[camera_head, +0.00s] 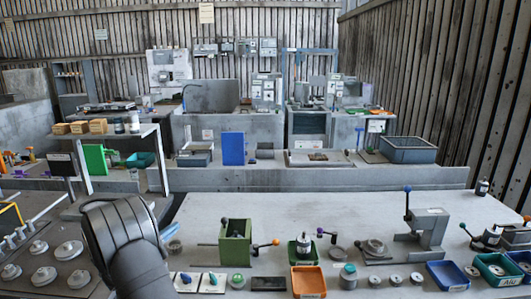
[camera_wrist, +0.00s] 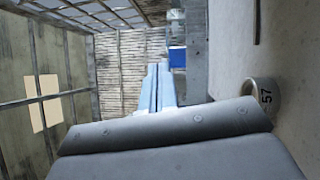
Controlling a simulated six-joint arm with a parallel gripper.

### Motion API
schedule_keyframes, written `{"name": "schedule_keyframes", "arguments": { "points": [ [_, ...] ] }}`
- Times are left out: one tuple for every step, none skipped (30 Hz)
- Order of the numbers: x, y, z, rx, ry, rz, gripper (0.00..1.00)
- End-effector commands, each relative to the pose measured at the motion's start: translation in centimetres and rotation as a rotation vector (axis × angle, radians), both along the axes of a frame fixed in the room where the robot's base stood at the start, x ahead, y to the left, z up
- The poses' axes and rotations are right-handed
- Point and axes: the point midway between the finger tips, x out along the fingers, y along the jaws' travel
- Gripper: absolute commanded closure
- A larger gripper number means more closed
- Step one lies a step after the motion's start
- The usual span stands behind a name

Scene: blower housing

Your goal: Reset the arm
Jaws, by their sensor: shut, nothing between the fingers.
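My gripper (camera_wrist: 159,72) shows in the wrist view as two long pale-blue fingers side by side, closed together with nothing between them. The grey gripper body fills the lower part of that view. The wrist picture is turned sideways, with a grey surface along its right side. In the head view, a dark curved link of my arm rises at the lower left, in front of the workbench (camera_head: 330,212).
The workbench holds a green fixture (camera_head: 235,243), an orange tray (camera_head: 308,281), a blue tray (camera_head: 447,275) and a grey press (camera_head: 430,228). Its rear middle is clear.

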Motion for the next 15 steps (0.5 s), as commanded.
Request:
{"name": "schedule_keyframes", "arguments": {
  "points": [
    [-0.8, 0.9, -0.2, -0.001, 0.0, 0.003, 1.0],
    [-1.2, 1.4, -0.3, 0.0, 0.0, 0.002, 1.0],
    [-1.9, 1.8, -0.4, 0.0, 0.001, 0.003, 1.0],
    [-2.4, 2.1, -0.5, -0.001, 0.001, 0.004, 1.0],
    [-2.9, 2.4, -0.6, -0.001, 0.0, 0.003, 1.0],
    [-3.6, 2.9, -0.7, -0.001, 0.001, 0.003, 1.0],
    [-4.0, 3.2, -0.8, -0.001, 0.001, 0.003, 1.0],
    [-4.6, 3.5, -0.8, -0.001, 0.0, 0.004, 1.0],
    [-5.2, 3.9, -0.9, -0.001, 0.0, 0.003, 1.0],
    [-5.7, 4.2, -1.0, -0.001, 0.0, 0.003, 1.0],
    [-6.2, 4.6, -1.1, 0.0, 0.001, 0.003, 1.0],
    [-6.9, 5.0, -1.2, -0.001, 0.0, 0.004, 1.0],
    [-7.4, 5.3, -1.3, -0.001, 0.0, 0.003, 1.0],
    [-7.9, 5.7, -1.4, -0.001, 0.0, 0.003, 1.0],
    [-8.6, 6.1, -1.5, 0.0, 0.001, 0.003, 1.0]
  ]
}}
